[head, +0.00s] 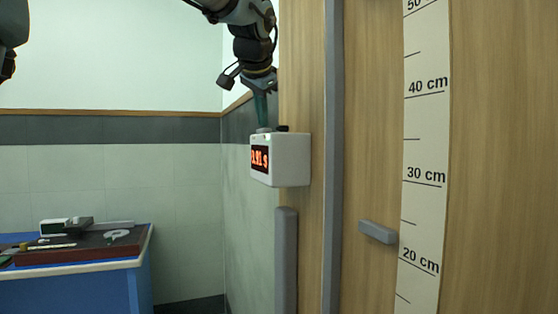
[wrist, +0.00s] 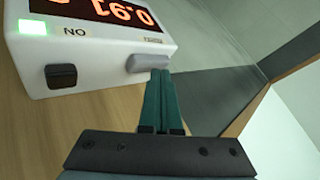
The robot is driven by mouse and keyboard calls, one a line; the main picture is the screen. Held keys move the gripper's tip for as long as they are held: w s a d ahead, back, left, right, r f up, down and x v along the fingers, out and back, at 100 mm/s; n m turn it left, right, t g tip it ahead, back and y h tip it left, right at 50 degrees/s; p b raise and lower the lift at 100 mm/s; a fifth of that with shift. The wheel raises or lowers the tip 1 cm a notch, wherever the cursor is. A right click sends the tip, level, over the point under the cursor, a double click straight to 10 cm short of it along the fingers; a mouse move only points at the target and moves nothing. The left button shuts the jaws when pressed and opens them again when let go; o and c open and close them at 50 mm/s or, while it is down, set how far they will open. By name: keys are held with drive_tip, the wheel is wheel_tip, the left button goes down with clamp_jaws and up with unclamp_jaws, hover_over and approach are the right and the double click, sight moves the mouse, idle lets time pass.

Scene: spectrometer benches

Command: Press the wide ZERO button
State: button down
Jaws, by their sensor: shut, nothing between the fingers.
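A white timer box (head: 292,160) with a red-lit display (head: 260,158) is mounted on the wooden panel; the display shows about 0.91. In the wrist view, the box (wrist: 110,60) has a wide grey button (wrist: 146,63) and a smaller black button (wrist: 61,76) on its top face. The wide button's label is too small to read. My gripper (head: 263,126) points straight down over the box top. Its green fingers are shut and empty. In the wrist view, the fingertips (wrist: 160,71) overlap the grey button's right end; I cannot tell whether they touch it.
A green lamp (wrist: 33,27) beside an ON label is lit on the box. A grey vertical rail (head: 286,260) is below the box. A ruler strip (head: 424,150) and a grey handle (head: 378,232) are to the right. A blue bench (head: 90,285) stands at left.

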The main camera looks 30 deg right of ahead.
idle(0.3)
drive_tip(key=shift+r+p, duration=0.6)
wheel_tip(320, 180, up, 6)
drive_tip(key=p, duration=0.5)
idle(0.7)
